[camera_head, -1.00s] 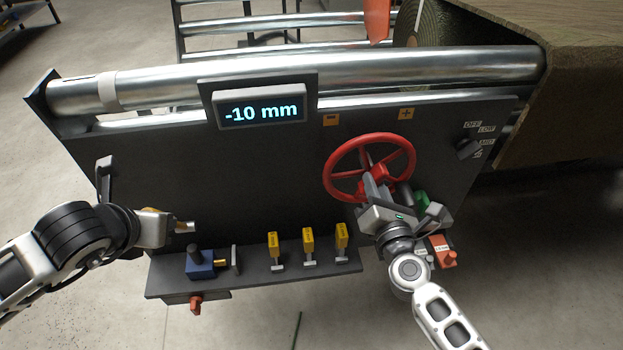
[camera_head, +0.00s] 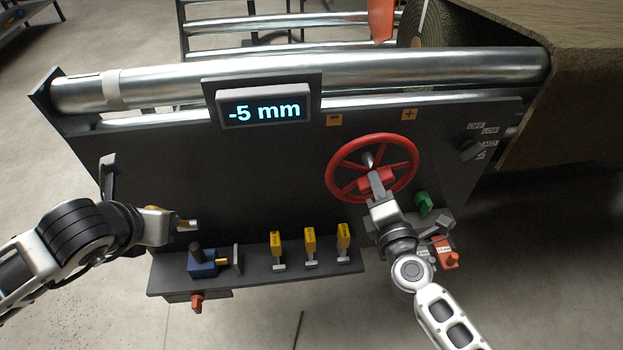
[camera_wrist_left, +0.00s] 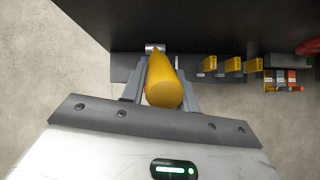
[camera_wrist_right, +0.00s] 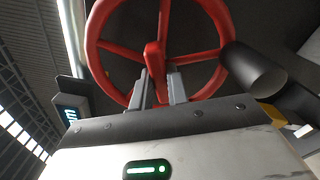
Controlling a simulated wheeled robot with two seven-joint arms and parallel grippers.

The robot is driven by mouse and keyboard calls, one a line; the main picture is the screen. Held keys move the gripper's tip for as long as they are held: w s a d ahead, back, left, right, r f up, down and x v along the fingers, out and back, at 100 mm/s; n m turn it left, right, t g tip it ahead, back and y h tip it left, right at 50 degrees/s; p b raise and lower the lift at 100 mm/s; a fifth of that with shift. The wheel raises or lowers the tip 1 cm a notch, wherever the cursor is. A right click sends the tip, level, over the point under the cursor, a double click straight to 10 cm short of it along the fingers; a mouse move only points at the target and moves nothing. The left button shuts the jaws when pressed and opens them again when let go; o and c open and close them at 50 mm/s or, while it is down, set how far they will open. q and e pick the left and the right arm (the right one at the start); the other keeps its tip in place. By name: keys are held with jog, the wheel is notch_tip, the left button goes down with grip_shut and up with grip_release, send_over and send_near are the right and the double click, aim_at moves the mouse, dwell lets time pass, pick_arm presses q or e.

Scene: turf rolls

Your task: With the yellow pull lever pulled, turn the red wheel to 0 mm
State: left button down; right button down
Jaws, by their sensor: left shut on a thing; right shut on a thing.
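The red wheel (camera_head: 410,178) is mounted on the right part of the dark panel. My right gripper (camera_head: 376,178) is shut on a red part at the wheel's lower middle, and the right wrist view shows the wheel (camera_wrist_right: 222,22) with both fingers (camera_wrist_right: 158,85) around that red piece. The display (camera_head: 264,111) reads -5 mm. In the left wrist view my left gripper (camera_wrist_left: 163,85) is shut on the yellow pull lever (camera_wrist_left: 163,88). In the head view the lever (camera_head: 155,212) is mostly hidden by my left gripper (camera_head: 165,224).
Several yellow tags (camera_head: 310,240) stand along the lower ledge (camera_head: 262,282), beside a blue block (camera_head: 202,262). Orange minus (camera_head: 334,120) and plus (camera_head: 409,114) labels sit above the wheel. A green part (camera_head: 423,203) and a black knob (camera_head: 470,149) lie to the right.

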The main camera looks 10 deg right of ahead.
jog(key=shift+d, duration=0.25)
jog(key=c, duration=1.4)
grip_release()
jog(key=shift+o, duration=0.2)
jog(key=shift+a, duration=0.1)
jog(key=s, duration=0.7)
jog(key=shift+s, duration=0.35)
jog(key=shift+c, duration=0.4)
